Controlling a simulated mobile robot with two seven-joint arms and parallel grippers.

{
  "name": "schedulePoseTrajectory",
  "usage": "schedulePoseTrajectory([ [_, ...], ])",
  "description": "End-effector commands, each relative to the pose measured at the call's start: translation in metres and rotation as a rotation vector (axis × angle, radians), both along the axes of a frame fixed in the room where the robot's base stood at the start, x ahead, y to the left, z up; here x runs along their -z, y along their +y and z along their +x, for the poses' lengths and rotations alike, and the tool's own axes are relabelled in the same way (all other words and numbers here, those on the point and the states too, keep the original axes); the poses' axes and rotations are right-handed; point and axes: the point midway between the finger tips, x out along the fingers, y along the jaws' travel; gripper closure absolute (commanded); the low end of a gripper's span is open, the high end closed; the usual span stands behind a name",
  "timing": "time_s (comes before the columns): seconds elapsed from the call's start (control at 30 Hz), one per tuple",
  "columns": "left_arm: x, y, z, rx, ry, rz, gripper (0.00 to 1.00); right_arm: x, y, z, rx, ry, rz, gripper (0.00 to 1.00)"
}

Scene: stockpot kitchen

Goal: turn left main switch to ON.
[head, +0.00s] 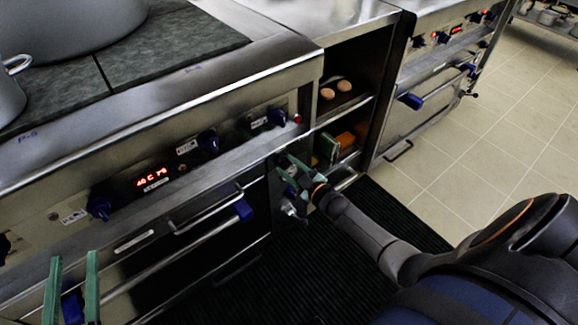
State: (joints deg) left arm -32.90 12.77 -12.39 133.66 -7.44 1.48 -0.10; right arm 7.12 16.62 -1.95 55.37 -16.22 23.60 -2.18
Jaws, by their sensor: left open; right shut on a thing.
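My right gripper (289,176) is at the narrow front panel at the right end of the left stove, below its control strip. Its green fingers are shut on what appears to be the left main switch; the fingers mostly hide it, so its setting cannot be read. My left gripper (73,262) is open and empty at the bottom left, in front of the left stove's lower front.
The stove's lit red display (153,177) and other blue knobs line the control strip. Oven handles stick out below. An open shelf (345,104) with eggs stands right of the stove, then a second stove. Tiled floor (475,150) is clear.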

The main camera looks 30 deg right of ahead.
Motion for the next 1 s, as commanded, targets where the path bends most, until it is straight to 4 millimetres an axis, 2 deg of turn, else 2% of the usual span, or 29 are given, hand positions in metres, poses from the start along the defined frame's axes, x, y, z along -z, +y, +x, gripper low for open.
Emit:
schedulePoseTrajectory([
  [0.33,0.0008,0.0001,0.0,0.0,0.003,0.0,0.53,-0.0029,-0.0027,0.0018,0.005,-0.005,0.006,1.0],
  [0.37,0.0008,0.0001,0.0,0.0,0.003,0.0,0.53,-0.0029,-0.0027,0.0018,0.005,-0.005,0.006,0.52],
  [0.6,0.0007,0.0,-0.0001,0.0,0.002,0.0,0.53,-0.0016,-0.0014,0.001,0.003,-0.003,0.004,0.25],
  [1.0,0.0011,0.0004,0.0005,-0.002,0.018,-0.003,0.53,-0.0011,-0.0009,-0.0059,0.001,0.001,0.004,0.25],
])
